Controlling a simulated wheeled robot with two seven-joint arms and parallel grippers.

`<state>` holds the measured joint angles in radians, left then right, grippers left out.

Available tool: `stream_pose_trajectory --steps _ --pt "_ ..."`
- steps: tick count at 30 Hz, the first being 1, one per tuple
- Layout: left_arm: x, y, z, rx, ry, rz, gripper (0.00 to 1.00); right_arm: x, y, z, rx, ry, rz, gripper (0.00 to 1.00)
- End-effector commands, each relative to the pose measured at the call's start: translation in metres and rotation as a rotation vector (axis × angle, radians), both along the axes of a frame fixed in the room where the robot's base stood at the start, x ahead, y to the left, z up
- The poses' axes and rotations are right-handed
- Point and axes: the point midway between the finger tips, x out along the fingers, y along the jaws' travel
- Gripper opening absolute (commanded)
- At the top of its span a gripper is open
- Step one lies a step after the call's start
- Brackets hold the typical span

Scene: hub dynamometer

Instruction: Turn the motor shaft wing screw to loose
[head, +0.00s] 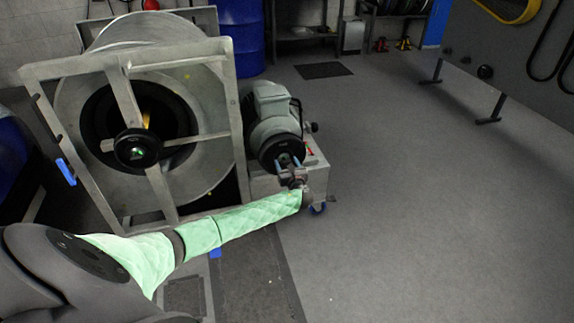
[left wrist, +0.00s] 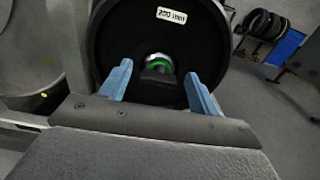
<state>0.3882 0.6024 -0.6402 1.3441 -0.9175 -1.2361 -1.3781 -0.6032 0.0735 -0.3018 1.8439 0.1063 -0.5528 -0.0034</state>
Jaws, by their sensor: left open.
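The motor (head: 272,103) is a grey unit on a low wheeled stand beside the big drum. A black round disc (head: 268,152) faces out from its near end. In the left wrist view the disc (left wrist: 120,35) carries a "200 mm" label. The motor shaft wing screw (left wrist: 158,66) shows at the disc's centre as a dark piece in front of a shiny, green-lit hub. My left gripper (head: 289,162) is open in front of the disc. Its blue fingers (left wrist: 161,72) stand either side of the screw, apart from it. My right gripper is out of view.
A large metal drum (head: 205,150) in a grey frame (head: 232,120) stands left of the motor, with a black hub (head: 137,148) at its centre. A grey panel (head: 515,65) on legs stands at the far right. The floor (head: 420,190) between is clear.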

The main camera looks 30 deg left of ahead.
Motion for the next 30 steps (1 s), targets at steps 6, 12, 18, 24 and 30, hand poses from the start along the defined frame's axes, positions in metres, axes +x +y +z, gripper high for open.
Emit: stream_pose_trajectory --steps 6,12,18,24,30 --pt "0.0000 0.0001 -0.0002 0.000 0.000 0.000 0.60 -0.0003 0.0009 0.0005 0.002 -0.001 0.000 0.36" --pt "-0.0001 0.0001 -0.0002 0.000 0.000 0.000 0.21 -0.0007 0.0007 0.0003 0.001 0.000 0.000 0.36" --pt "-0.0003 0.0000 -0.0005 -0.005 -0.004 0.000 0.17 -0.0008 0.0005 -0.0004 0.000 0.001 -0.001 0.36" --pt "-0.0007 -0.0001 -0.0015 -0.039 -0.044 0.001 0.17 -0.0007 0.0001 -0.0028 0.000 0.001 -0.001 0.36" --pt "-0.0013 -0.0005 -0.0034 -0.121 -0.139 0.000 0.17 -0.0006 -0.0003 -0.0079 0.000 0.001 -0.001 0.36"
